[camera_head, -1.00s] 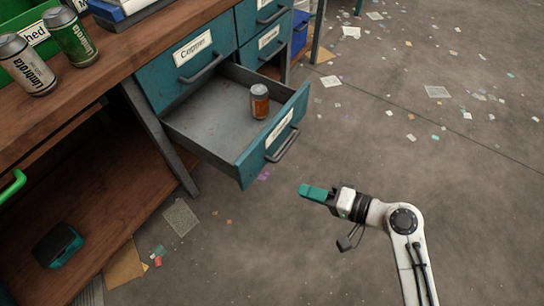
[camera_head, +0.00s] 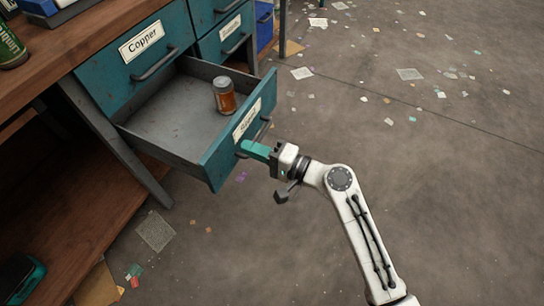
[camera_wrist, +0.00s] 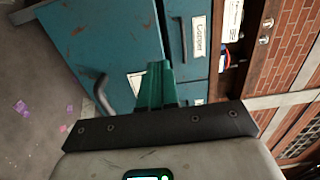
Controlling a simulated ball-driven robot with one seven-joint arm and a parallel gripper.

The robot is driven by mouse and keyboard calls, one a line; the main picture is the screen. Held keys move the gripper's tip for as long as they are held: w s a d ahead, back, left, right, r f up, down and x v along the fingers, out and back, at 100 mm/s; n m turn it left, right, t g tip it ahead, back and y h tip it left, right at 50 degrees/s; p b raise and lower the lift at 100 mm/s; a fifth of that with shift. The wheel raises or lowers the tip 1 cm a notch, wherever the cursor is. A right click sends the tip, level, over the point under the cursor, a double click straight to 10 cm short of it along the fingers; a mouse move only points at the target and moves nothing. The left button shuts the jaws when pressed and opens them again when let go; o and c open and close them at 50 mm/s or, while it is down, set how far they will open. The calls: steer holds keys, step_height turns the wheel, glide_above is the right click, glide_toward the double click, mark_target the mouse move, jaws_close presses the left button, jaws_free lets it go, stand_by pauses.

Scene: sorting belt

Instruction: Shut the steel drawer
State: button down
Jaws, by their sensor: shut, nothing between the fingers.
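The steel drawer (camera_head: 222,153) is pulled out below the drawer labelled Copper (camera_head: 142,42). Its teal front has a white label and a dark handle (camera_head: 255,137). An orange-brown can (camera_head: 224,96) stands inside it. My gripper (camera_head: 247,149) is shut and empty, with its teal fingers at the drawer front beside the handle. Whether they touch the front I cannot tell. In the wrist view the shut fingers (camera_wrist: 156,78) point at the teal front, partly covering its label, with the handle (camera_wrist: 103,95) to their left.
A wooden workbench (camera_head: 92,38) runs along the left, with a grey leg (camera_head: 120,145) near the drawer. A dark and teal object (camera_head: 22,280) sits on the lower shelf. Paper scraps litter the floor, which is open to the right.

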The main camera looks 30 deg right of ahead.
mark_target(225, 138)
steer(key=shift+b+x, duration=0.35)
steer(key=shift+x, duration=1.9)
steer(key=shift+a, duration=0.1)
